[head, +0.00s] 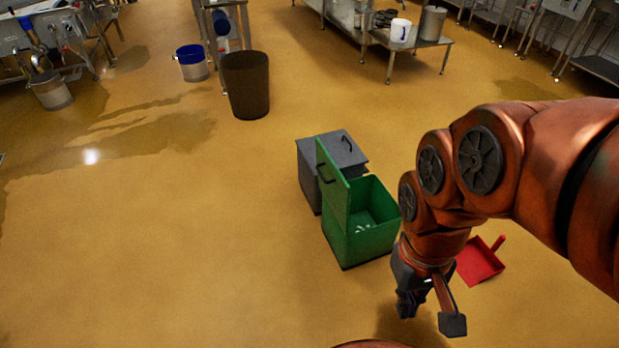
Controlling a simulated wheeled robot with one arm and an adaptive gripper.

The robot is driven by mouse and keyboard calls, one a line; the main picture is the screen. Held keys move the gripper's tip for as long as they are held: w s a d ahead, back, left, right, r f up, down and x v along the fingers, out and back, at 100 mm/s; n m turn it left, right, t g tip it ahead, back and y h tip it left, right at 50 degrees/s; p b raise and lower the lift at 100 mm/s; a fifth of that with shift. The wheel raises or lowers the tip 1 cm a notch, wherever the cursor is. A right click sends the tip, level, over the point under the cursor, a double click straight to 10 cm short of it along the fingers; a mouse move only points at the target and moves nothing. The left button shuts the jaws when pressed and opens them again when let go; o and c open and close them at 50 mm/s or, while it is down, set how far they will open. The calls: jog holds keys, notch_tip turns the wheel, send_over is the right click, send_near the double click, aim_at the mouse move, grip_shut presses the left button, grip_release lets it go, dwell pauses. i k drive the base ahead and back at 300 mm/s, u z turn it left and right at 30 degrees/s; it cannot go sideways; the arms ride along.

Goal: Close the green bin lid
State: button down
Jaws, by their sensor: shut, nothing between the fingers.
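The green bin (362,246) stands on the floor just right of the middle in the head view. Its green lid (331,190) is open and stands up steeply along the bin's left side, with a dark handle (325,174) on its outer face. Some small pale scraps (362,228) lie inside the bin. My gripper (410,302) hangs in front and to the right of the bin, pointing down, apart from the lid. It is shut and holds nothing. My arm hides a little of the area at the bin's right edge.
A grey bin (311,185) with its lid down stands close behind the green one. A red dustpan (480,262) lies on the floor right of my gripper. A brown bin (246,90) and a blue-rimmed bucket (192,64) stand farther back. The floor at left is clear, partly wet.

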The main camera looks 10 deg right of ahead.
aim_at(335, 188)
jog(key=u, duration=0.75)
jog(key=i, duration=0.85)
jog(key=u, duration=0.85)
